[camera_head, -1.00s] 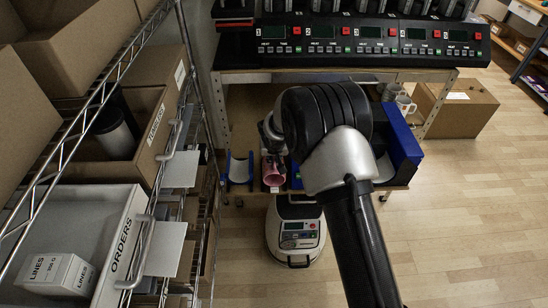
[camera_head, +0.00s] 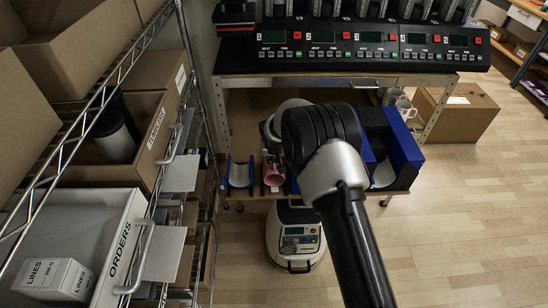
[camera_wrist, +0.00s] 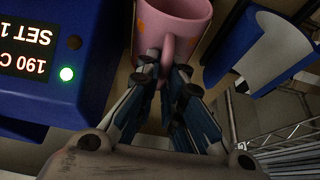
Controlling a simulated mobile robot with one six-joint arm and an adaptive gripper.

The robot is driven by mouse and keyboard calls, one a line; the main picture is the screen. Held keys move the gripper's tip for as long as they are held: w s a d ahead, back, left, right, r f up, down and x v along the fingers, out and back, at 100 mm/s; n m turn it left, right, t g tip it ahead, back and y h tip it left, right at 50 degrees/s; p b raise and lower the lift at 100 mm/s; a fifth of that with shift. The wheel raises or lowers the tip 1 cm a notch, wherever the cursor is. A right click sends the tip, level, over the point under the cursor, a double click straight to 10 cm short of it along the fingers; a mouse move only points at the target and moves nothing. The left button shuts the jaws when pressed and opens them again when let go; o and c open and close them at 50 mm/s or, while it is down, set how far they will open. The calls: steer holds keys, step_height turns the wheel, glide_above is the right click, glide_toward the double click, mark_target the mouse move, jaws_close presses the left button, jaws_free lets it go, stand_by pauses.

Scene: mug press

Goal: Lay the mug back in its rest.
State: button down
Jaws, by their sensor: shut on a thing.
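The pink mug (camera_head: 272,176) is at the lower shelf in the head view, between a blue cradle and my arm. In the wrist view the mug (camera_wrist: 178,20) shows large at the top, with orange marks on its side. My gripper (camera_wrist: 165,65) is shut on the mug's handle. The open blue rest with a pale lining (camera_head: 240,174) stands just left of the mug in the head view; a blue cradle with a pale curved face also shows at the upper right of the wrist view (camera_wrist: 262,50). I cannot tell whether the mug touches anything beneath it.
A blue press housing (camera_wrist: 50,60) with a lit display and green light is close on the left in the wrist view. A wire rack (camera_head: 150,200) with boxes lines the left. A black control panel (camera_head: 350,50) is above. Open floor (camera_head: 460,230) is at right.

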steer(key=shift+r, duration=0.1)
steer(key=c, duration=1.6)
jaws_free()
steer(key=shift+c, duration=0.2)
steer(key=shift+o, duration=0.2)
steer(key=o, duration=1.3)
steer(key=shift+d, duration=0.1)
steer(key=shift+c, duration=0.3)
steer(key=shift+w, duration=0.1)
